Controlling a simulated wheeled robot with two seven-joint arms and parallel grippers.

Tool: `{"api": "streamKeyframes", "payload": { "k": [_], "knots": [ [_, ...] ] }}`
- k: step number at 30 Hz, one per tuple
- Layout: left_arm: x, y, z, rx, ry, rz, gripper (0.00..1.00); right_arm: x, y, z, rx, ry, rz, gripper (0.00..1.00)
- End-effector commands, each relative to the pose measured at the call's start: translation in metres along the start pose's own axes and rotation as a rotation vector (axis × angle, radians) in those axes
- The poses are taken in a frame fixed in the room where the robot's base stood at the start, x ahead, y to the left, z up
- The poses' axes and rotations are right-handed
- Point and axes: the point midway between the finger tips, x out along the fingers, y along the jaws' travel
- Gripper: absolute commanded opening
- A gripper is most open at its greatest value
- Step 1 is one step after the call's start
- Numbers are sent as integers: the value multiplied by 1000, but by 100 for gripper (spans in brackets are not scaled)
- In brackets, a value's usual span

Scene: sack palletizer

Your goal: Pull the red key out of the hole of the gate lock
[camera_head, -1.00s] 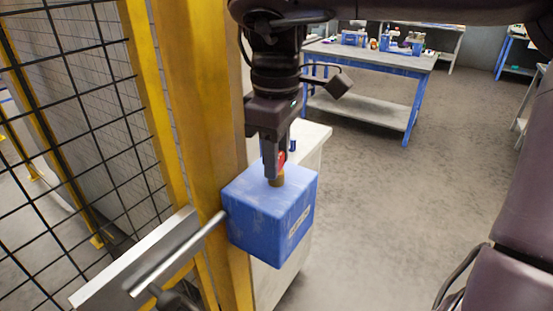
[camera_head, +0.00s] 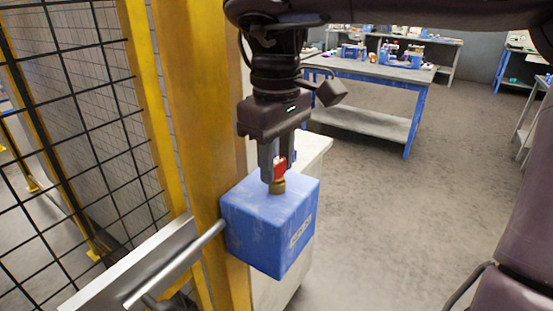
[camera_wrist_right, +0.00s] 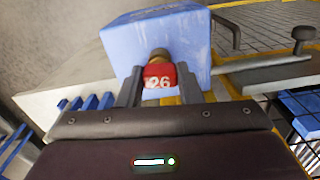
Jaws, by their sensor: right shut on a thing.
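The gate lock (camera_head: 268,225) is a blue box on the yellow gate post, with a brass-coloured cylinder (camera_head: 277,186) on its top face. The red key (camera_head: 280,168) stands upright at the cylinder. My right gripper (camera_head: 273,172) points down over the box and is shut on the red key. In the right wrist view the red key (camera_wrist_right: 160,77), marked "26", sits between the fingers, against the brass cylinder (camera_wrist_right: 159,55) on the blue box (camera_wrist_right: 160,30). The key's lower part is hidden. My left gripper is not in view.
A yellow post (camera_head: 200,110) and black mesh fence (camera_head: 70,120) stand at the left. A metal bar (camera_head: 175,264) reaches the lock's left side. A pale cabinet (camera_head: 310,150) stands behind the lock. A blue-legged workbench (camera_head: 375,70) is farther back, with open floor at the right.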

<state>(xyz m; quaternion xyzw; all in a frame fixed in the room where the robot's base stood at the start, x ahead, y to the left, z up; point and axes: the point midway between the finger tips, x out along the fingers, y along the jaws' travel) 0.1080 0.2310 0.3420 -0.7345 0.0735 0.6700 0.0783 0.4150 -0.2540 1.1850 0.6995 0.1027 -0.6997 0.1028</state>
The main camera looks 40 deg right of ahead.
Motion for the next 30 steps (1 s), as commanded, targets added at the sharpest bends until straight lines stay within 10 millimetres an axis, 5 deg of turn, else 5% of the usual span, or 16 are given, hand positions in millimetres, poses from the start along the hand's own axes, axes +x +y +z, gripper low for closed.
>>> {"api": "streamKeyframes", "payload": {
  "k": [30],
  "knots": [
    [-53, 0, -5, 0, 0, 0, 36, -53, 0, 0, -1, 1, 0, 10]
  ]
}}
